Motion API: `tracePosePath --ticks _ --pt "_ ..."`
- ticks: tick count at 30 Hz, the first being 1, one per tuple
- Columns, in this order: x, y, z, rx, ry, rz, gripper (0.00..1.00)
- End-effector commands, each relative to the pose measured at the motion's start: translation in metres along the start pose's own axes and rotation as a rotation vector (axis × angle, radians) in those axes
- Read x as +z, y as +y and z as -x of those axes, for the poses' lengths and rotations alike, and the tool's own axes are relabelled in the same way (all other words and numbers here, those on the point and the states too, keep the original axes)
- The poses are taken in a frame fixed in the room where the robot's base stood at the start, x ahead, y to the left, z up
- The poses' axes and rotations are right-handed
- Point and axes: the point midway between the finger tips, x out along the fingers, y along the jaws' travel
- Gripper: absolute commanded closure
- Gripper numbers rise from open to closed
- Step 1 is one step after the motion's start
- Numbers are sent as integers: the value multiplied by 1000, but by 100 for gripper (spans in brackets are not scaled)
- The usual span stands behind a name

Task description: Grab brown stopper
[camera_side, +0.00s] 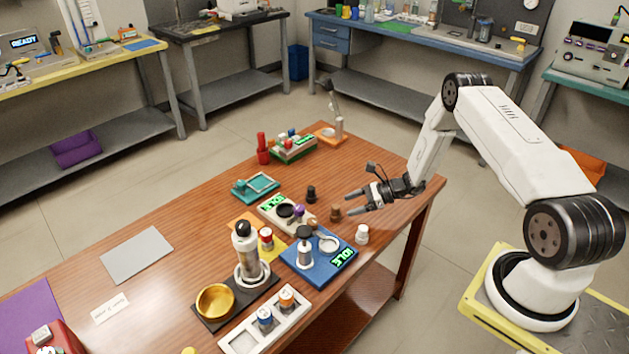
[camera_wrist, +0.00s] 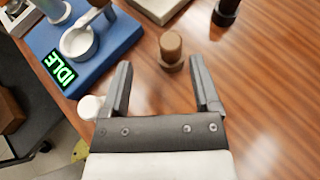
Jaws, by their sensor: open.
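The brown stopper (camera_wrist: 171,47) stands upright on the wooden table, and in the side view it is a small brown piece (camera_side: 336,213) to the left of my gripper. My gripper (camera_side: 355,202) is open and empty, its fingers pointing left toward the stopper. In the wrist view, the stopper shows beyond and between the two spread fingertips (camera_wrist: 160,75), apart from both.
A blue device (camera_side: 315,267) reading IDLE and a white stopper (camera_side: 362,233) stand near the front. A black stopper (camera_side: 311,193) stands behind the brown one. A white device (camera_side: 286,217) is to the left. The table right of the stopper looks clear.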

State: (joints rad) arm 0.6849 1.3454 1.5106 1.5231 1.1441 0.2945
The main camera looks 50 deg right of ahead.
Motion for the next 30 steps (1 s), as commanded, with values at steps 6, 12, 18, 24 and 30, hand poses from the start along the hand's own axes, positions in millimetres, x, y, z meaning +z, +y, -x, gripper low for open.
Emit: tracePosePath --ticks 6,12,18,24,30 --pt "-9 -7 3 -43 -30 -38 21" --pt "-9 -7 -1 -42 -30 -38 21" --pt "-9 -8 -17 -41 -29 -37 21" --pt "-8 -8 -24 -42 -29 -38 21" --pt "-8 -8 -28 -41 -29 -37 21"
